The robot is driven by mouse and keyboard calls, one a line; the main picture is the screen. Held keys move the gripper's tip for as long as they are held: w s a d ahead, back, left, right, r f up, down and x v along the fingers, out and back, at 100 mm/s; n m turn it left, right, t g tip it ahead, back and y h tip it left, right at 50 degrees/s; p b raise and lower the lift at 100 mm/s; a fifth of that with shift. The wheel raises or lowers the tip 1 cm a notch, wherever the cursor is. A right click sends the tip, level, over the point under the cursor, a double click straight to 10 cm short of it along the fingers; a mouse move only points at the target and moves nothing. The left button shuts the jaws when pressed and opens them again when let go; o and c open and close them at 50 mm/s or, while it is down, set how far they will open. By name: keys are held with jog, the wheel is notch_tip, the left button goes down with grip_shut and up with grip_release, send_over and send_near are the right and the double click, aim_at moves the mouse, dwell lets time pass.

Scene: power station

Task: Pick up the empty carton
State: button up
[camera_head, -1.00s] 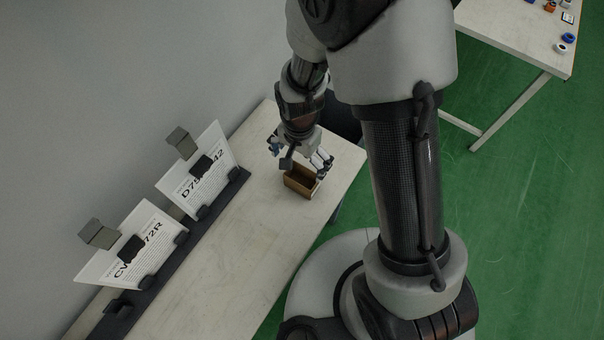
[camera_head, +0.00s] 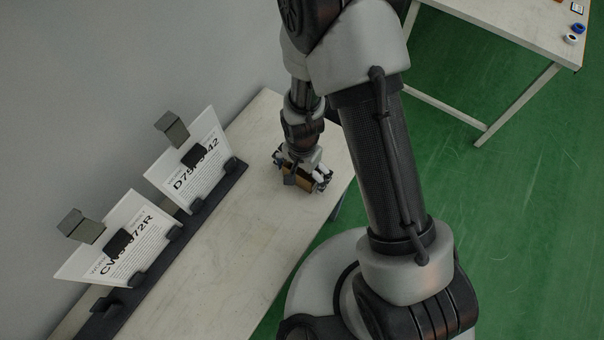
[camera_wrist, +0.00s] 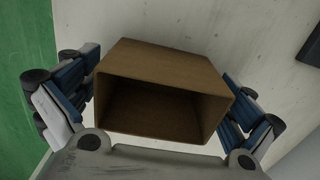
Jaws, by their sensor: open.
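The empty carton (camera_wrist: 165,65) is a brown open-topped box on the pale table. In the wrist view its opening faces the camera and its inside looks bare. My gripper (camera_wrist: 168,100) is open, with one blue-padded finger on each side of the carton. The left finger is close to the carton's side; I cannot tell if either finger touches it. In the head view my gripper (camera_head: 303,180) is down over the carton (camera_head: 298,181), which is mostly hidden behind it.
Two white cards (camera_head: 190,165) (camera_head: 122,245) with printed codes stand in a dark rail (camera_head: 160,262) along the wall side of the table (camera_head: 215,265). The table's middle is clear. Another table (camera_head: 490,12) with small items stands at top right over the green floor (camera_head: 530,200).

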jog(key=shift+r, duration=0.1)
jog(key=c, duration=0.9)
jog(key=shift+r, duration=0.1)
